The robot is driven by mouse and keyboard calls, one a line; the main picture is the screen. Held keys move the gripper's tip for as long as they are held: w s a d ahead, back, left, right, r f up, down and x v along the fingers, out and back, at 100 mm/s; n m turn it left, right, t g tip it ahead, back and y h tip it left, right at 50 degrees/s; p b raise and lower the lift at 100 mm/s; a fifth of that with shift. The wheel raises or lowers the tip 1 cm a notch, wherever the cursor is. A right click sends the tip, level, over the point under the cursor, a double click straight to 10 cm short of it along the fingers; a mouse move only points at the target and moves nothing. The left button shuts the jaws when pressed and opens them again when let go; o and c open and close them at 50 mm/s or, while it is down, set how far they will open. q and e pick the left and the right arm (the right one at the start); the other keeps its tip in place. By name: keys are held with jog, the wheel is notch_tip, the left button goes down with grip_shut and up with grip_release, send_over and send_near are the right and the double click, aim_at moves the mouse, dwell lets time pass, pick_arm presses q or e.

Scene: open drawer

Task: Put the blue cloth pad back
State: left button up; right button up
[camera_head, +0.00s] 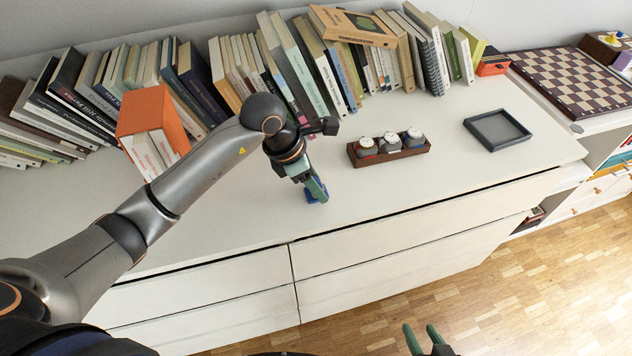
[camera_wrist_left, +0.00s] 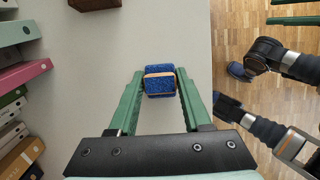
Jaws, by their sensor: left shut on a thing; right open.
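The blue cloth pad (camera_wrist_left: 160,82), with an orange band around its middle, is held between the green fingers of my left gripper (camera_wrist_left: 159,88) in the left wrist view. In the head view my left gripper (camera_head: 315,192) points down over the white cabinet top (camera_head: 240,215), and a little blue of the pad shows at its fingertips. I cannot tell whether the pad touches the top. My right gripper (camera_head: 424,338) is open and empty, low in front of the drawers; its green fingers also show in the left wrist view (camera_wrist_left: 294,11).
An empty grey square tray (camera_head: 497,131) lies further right. Books line the wall, with an orange-covered box (camera_head: 152,115) at left.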

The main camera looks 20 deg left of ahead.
pick_arm(q)
jog(key=shift+f, duration=0.2)
jog(key=o, duration=1.2)
jog(key=shift+r, duration=0.15)
jog(key=shift+r, duration=0.3)
jog(key=v, duration=1.1)
jog(key=shift+s+a+r+p, duration=0.2)
jog(key=shift+r+p, duration=0.05)
jog(key=shift+p, duration=0.2)
